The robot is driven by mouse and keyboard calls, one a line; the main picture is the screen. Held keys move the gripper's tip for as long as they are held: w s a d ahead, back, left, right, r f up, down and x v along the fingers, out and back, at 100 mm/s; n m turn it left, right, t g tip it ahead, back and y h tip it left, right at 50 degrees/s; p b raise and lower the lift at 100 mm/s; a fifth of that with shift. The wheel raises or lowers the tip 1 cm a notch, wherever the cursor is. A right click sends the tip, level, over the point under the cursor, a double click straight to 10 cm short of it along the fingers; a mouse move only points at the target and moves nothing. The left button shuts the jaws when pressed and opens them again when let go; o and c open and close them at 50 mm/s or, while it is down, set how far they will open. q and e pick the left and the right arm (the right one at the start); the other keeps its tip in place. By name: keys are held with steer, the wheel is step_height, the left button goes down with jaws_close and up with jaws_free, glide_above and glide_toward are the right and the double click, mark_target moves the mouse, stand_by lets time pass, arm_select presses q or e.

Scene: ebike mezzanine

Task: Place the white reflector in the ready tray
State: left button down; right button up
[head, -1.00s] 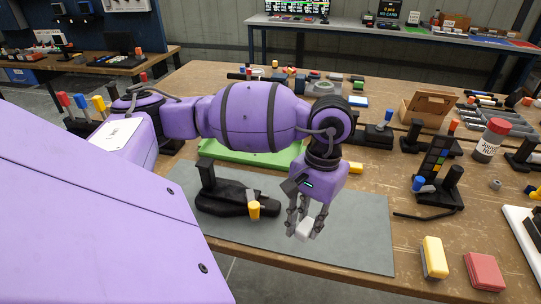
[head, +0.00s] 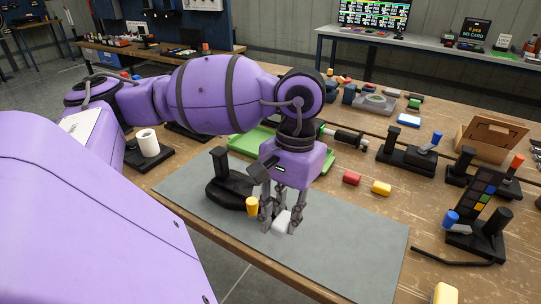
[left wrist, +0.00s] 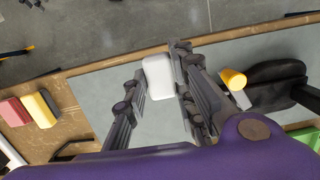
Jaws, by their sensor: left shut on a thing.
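My left gripper (head: 275,216) is shut on the white reflector (head: 282,222), a small white block, and holds it over the grey mat (head: 350,240). In the left wrist view the white reflector (left wrist: 158,77) sits between the fingertips of the gripper (left wrist: 164,84). A green tray (head: 322,160), perhaps the ready tray, lies behind the gripper and is partly hidden by my arm. No label shows on it. My right gripper is not in view.
Black fixtures stand farther right. The mat's right part is clear.

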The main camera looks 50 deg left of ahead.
arm_select(q)
steer(key=shift+s+d+r, duration=0.1)
steer(key=shift+d, duration=0.05)
steer(key=w+a+f, duration=0.2)
steer(key=w+f, duration=0.2)
steer(key=w, duration=0.5)
steer(key=p, duration=0.1)
glide_above(309, 226)
steer(key=f, duration=0.4)
steer(key=shift+s+d+f, duration=0.1)
steer(key=shift+s+f, duration=0.2)
steer(key=shift+s, duration=0.05)
steer(key=shift+w+f, duration=0.55)
steer(key=shift+f, duration=0.2)
step_height(309, 226, down, 3)
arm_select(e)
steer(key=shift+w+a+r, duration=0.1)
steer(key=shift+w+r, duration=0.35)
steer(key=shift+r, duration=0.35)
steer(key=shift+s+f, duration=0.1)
